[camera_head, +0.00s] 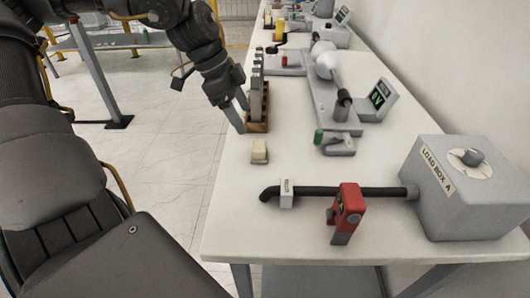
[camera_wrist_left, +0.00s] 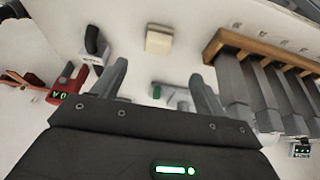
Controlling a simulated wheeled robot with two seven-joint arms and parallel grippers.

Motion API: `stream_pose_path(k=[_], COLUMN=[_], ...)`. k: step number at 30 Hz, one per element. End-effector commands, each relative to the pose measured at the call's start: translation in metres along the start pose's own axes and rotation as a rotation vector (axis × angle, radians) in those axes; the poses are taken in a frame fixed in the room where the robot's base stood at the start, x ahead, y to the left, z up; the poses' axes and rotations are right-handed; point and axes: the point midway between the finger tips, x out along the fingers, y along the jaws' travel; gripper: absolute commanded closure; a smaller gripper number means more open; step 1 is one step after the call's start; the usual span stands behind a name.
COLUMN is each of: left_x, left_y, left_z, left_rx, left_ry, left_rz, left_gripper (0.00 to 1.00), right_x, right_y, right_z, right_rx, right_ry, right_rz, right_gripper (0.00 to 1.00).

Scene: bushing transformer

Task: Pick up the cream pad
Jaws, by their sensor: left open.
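The cream pad (camera_head: 260,151) is a small pale block lying on the white table near its left edge, in front of the wooden rack. It also shows in the left wrist view (camera_wrist_left: 159,40), beyond my fingertips and roughly between them. My left gripper (camera_head: 242,115) is open and empty, pointing down beside the rack and behind the pad, apart from it. Its two fingers also show in the left wrist view (camera_wrist_left: 158,80). My right gripper is in neither view.
The wooden rack (camera_head: 258,126) with several grey upright pieces stands close to my left gripper. A black cable with a white tag (camera_head: 287,192), a red device (camera_head: 346,212) and a grey load box (camera_head: 459,190) lie nearer the front. Bare table (camera_head: 235,215) surrounds the pad's front and left.

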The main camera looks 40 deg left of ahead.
Motion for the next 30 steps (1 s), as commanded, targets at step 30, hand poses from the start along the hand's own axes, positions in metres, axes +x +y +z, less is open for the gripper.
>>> stream_pose_path(k=[30], left_x=[0.089], left_y=[0.005], left_z=[0.006], left_rx=[-0.001], left_ry=[-0.008], left_rz=[0.005], left_gripper=[0.27], right_x=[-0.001], right_y=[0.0], right_z=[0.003], right_rx=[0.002], right_ry=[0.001], right_rz=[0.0], right_gripper=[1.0])
